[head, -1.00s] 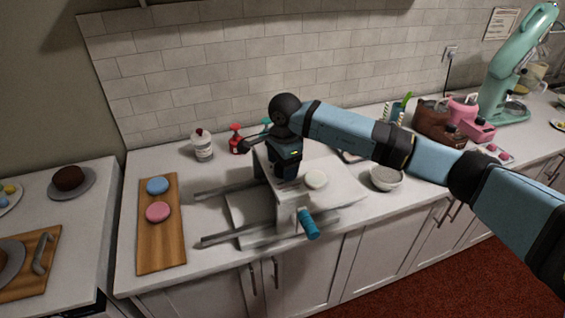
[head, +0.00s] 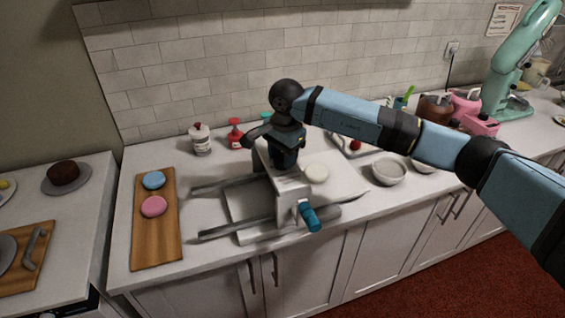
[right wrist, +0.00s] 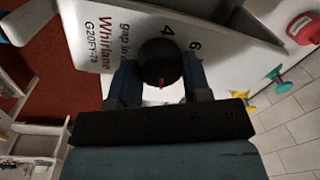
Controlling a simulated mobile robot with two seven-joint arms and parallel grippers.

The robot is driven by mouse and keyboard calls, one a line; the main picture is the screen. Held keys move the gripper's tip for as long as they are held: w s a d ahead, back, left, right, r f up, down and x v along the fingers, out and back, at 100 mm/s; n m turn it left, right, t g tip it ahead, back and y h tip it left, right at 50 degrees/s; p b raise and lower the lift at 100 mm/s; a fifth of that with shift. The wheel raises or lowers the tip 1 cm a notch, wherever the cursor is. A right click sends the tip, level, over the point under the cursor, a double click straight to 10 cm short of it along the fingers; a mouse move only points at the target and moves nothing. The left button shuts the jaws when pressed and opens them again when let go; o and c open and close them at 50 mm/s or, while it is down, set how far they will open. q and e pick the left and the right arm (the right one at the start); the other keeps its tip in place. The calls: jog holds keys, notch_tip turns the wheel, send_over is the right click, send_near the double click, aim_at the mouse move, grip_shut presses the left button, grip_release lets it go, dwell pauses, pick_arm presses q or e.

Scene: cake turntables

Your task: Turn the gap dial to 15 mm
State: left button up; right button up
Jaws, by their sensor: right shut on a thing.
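The gap dial (right wrist: 160,62) is a round black knob with a small red mark, on a white plate on the grey dough sheeter (head: 292,190). My right gripper (right wrist: 161,80) is shut on the dial, one finger on each side. The red mark points toward the bottom of the right wrist view, between the fingers. The printed numbers 4 and 6 show above the dial; other numbers are hidden by the gripper. In the head view my right gripper (head: 285,160) points down on top of the sheeter and hides the dial. My left gripper is not in view.
A blue handle (head: 309,218) sticks out at the sheeter's front. A wooden board (head: 157,235) with blue and pink discs lies to the left. White and red bottles (head: 235,135) stand behind. Bowls (head: 388,171) stand to the right.

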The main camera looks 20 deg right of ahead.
jog(key=n+b, duration=0.3)
jog(key=shift+f, duration=0.2)
jog(key=shift+r+n+b, duration=0.15)
jog(key=shift+n+b, duration=0.95)
jog(key=shift+n, duration=0.2)
jog(key=o, duration=0.9)
jog(key=shift+r, duration=0.15)
